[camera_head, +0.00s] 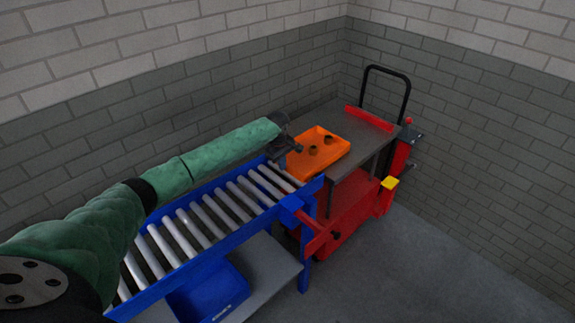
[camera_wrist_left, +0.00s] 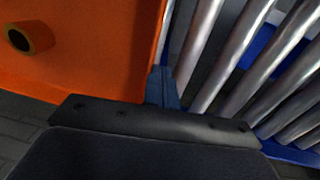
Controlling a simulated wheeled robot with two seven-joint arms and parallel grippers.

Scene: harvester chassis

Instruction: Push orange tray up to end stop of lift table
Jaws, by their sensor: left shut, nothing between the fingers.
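The orange tray (camera_head: 335,150) lies on the near end of the grey top of the lift table (camera_head: 345,115), by the end of the roller conveyor. It holds a few small dark round parts (camera_head: 313,150). The red end stop (camera_head: 369,118) is a bar at the far end of the table top, with bare grey surface between it and the tray. My left gripper (camera_head: 297,149) is shut and empty at the tray's conveyor-side edge. In the left wrist view its fingers (camera_wrist_left: 162,88) are beside the tray's wall (camera_wrist_left: 110,55); I cannot tell if they touch.
The blue conveyor (camera_head: 205,217) with grey rollers adjoins the lift table. A blue bin (camera_head: 208,290) sits on a shelf below it. A black push handle (camera_head: 388,72) rises behind the end stop. Brick walls stand close behind; floor is clear at the right.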

